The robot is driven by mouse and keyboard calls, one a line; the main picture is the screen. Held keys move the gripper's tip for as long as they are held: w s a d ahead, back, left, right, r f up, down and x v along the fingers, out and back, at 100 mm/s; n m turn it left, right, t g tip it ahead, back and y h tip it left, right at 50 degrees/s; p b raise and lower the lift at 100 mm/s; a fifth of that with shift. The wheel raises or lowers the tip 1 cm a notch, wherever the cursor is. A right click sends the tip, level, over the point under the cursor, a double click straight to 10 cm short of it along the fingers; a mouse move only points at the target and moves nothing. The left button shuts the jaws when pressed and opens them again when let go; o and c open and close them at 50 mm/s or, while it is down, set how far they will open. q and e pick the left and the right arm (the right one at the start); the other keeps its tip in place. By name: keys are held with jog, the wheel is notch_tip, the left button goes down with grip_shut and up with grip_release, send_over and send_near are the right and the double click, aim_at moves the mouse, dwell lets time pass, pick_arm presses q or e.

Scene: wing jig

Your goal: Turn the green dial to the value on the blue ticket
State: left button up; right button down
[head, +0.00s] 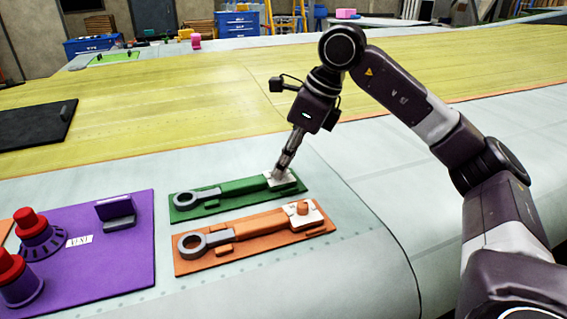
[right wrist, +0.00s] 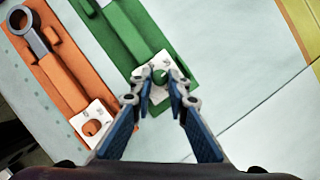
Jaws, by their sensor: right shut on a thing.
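A green tool with a grey ring end lies on a green board (head: 182,212). At its right end is a white plate (head: 290,180) with a small green dial (right wrist: 160,76), mostly hidden in the head view. My right gripper (head: 279,172) points down onto that plate. In the right wrist view its fingertips (right wrist: 154,84) are closed in on the dial, one on each side. I cannot read any marks on the plate. I see no blue ticket in either view. My left gripper is out of view.
A similar orange tool on an orange board (head: 185,268) lies just in front, with its own white plate and orange dial (head: 302,208). A purple board (head: 135,265) with red knobs stands at the left. A black panel (head: 35,125) lies farther back. The pale surface at right is clear.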

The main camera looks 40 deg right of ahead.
jog(key=m, duration=0.1)
jog(key=m+h, duration=0.1)
jog(key=m, duration=0.1)
jog(key=shift+a+r+m+t, duration=0.1)
jog(key=shift+a+m+t, duration=0.1)
jog(key=shift+m+t, duration=0.15)
jog(key=shift+s+a+m+h+p, duration=0.1)
jog(key=shift+m+h+p, duration=0.2)
jog(key=shift+m+h, duration=0.95)
jog(key=shift+m+y, duration=0.35)
jog(key=shift+m, duration=0.25)
jog(key=c, duration=1.8)
grip_release()
jog(key=shift+c, duration=0.2)
jog(key=v, duration=1.2)
jog(key=shift+s, duration=0.1)
